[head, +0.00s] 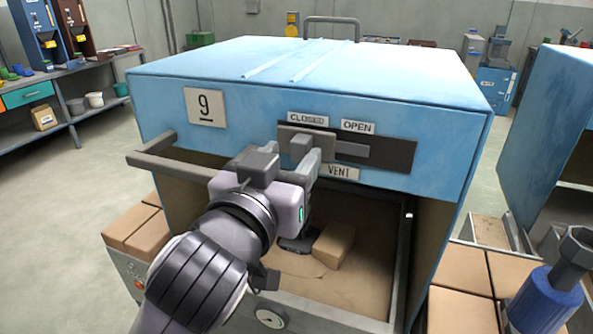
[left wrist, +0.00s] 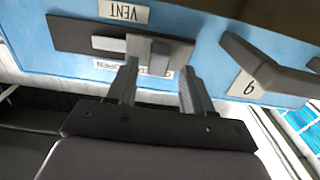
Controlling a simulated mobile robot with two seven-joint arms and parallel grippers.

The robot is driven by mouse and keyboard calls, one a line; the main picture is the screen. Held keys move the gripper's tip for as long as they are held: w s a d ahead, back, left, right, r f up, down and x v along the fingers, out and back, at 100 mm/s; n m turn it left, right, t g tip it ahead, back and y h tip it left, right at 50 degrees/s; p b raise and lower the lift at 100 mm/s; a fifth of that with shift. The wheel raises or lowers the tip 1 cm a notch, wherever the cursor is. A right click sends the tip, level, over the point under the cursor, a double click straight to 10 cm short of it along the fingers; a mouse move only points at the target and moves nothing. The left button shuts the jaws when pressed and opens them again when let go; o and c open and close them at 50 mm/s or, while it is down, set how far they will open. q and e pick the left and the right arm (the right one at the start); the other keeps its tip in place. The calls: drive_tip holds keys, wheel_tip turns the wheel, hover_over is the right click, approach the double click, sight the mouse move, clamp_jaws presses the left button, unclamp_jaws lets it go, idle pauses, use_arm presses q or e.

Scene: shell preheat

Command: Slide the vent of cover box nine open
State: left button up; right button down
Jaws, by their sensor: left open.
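Cover box nine (head: 460,125) is a large blue box with a "9" plate (head: 205,107) on its front. Its vent (head: 400,156) is a dark slot plate with a grey sliding piece and a raised knob (head: 300,146) at the left end, below the "CLOSED" label (head: 308,118). The "OPEN" label (head: 357,127) is to the right. My left gripper (head: 303,162) is at the knob, partly covering it. In the left wrist view, upside down, the open fingers (left wrist: 158,78) lie either side of the knob (left wrist: 160,57); contact cannot be told. My right gripper is not in view.
A grey handle bar (head: 150,160) juts out left of the vent. Below, the box's open front shows a tan block (head: 334,245) inside. Bricks (head: 135,228) flank it. A blue cylinder with a dark hexagonal top (head: 545,300) stands front right. Another blue box (head: 555,120) is at right.

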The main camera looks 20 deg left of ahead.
sight(302, 147)
use_arm(q)
drive_tip(key=shift+w+d+f+b, duration=0.1)
drive_tip(key=shift+f+b, duration=0.05)
drive_tip(key=shift+b, duration=0.5)
drive_tip(key=shift+w+r+p, duration=0.2)
drive_tip(key=shift+w+p, duration=0.15)
drive_tip(key=shift+w, duration=0.8)
drive_tip(key=shift+d, duration=0.1)
clamp_jaws()
